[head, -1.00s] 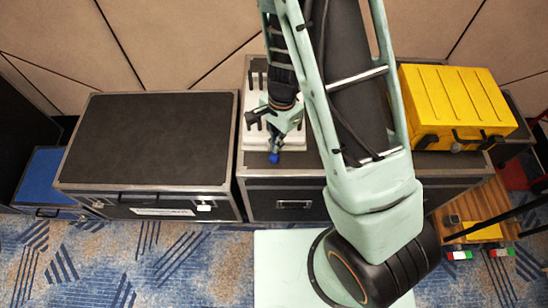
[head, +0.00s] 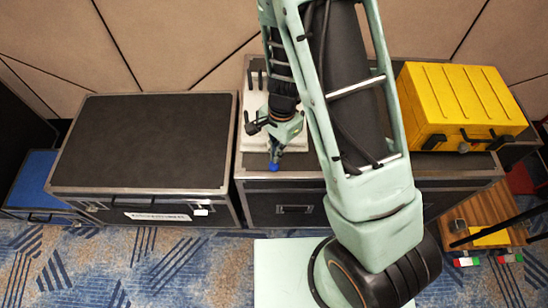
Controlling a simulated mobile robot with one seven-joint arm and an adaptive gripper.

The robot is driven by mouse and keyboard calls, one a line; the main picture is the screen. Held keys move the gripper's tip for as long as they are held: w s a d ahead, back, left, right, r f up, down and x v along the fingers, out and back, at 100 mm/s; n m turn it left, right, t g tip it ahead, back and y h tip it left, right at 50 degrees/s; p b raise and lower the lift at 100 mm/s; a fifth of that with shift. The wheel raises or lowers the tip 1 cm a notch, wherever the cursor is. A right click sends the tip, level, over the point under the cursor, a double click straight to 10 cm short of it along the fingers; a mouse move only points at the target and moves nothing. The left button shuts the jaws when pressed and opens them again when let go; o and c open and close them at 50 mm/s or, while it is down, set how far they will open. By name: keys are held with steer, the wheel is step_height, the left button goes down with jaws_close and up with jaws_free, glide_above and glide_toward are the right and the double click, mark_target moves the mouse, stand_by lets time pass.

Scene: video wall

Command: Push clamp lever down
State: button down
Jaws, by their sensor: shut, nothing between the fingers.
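A white fixture plate (head: 253,101) with several upright black pieces lies on the black case at the centre. My pale green gripper (head: 276,150) points down over the front of this plate and is shut with nothing held. A blue piece (head: 274,165) shows at the gripper's lower end, at the front edge of the case. I cannot tell whether it is a fingertip or the lever's grip. My arm and gripper cover part of the plate, and the clamp lever cannot be made out clearly. Contact between gripper and lever cannot be judged.
The centre case (head: 262,190) has a metal-edged front. A wide black case (head: 145,142) with a clear top stands to the left. A yellow box (head: 465,100) sits on the right part of the centre case. Patterned carpet lies in front.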

steer(key=shift+w+d+p, duration=0.1)
steer(key=shift+p, duration=0.2)
steer(key=shift+w+d+r, duration=0.25)
steer(key=shift+w+d, duration=0.25)
steer(key=shift+w+d+r, duration=0.2)
steer(key=shift+w+d, duration=0.25)
steer(key=shift+d, duration=0.05)
steer(key=shift+r, duration=0.1)
step_height(320, 180, up, 12)
steer(key=shift+w+d, duration=0.4)
